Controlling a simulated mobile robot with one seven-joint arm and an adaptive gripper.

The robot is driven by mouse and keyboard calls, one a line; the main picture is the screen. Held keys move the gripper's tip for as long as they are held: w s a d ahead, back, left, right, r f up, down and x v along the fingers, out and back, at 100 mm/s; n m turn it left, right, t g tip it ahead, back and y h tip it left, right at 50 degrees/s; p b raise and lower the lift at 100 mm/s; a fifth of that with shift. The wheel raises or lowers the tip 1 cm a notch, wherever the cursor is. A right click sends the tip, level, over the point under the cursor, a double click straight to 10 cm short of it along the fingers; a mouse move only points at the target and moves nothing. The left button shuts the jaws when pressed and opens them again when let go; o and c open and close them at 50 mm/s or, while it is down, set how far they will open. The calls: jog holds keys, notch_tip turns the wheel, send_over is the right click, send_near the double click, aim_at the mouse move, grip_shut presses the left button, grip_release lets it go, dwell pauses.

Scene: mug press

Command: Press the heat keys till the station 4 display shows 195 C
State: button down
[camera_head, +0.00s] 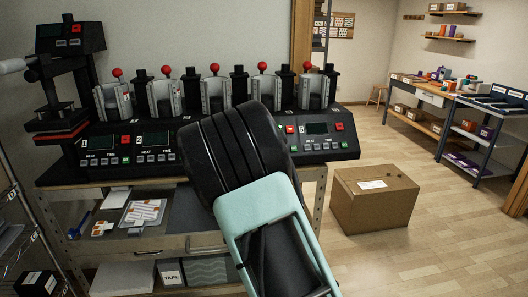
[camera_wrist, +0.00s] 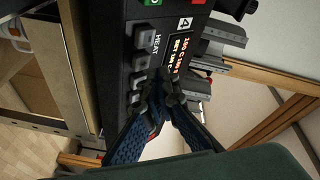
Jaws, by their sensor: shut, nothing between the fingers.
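The station 4 display (camera_wrist: 180,52) shows sideways in the wrist view, beside the white label 4. It has two lines of orange text, partly covered by my gripper; the digits are too small to read surely. The HEAT label (camera_wrist: 156,43) stands beside a row of dark grey keys (camera_wrist: 142,61). My gripper (camera_wrist: 161,82) is shut and empty, its tips in front of the panel near the keys and the display's edge; I cannot tell if they touch a key. In the head view the display (camera_head: 317,128) is at the panel's right end, and my arm hides the gripper.
Several presses with red knobs (camera_head: 214,68) stand behind the black control panel (camera_head: 60,172). Red and green buttons (camera_head: 293,143) sit close to the station 4 display. A cardboard box (camera_head: 372,200) is on the floor to the right. A heat press (camera_head: 70,40) stands at the left.

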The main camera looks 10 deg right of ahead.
jog(key=s+r, duration=0.1)
jog(key=s, duration=0.1)
jog(key=s+r, duration=0.1)
jog(key=r, duration=0.1)
jog(key=shift+s+r, duration=0.2)
jog(key=shift+s, duration=0.15)
jog(key=shift+p, duration=0.3)
dwell(1.8)
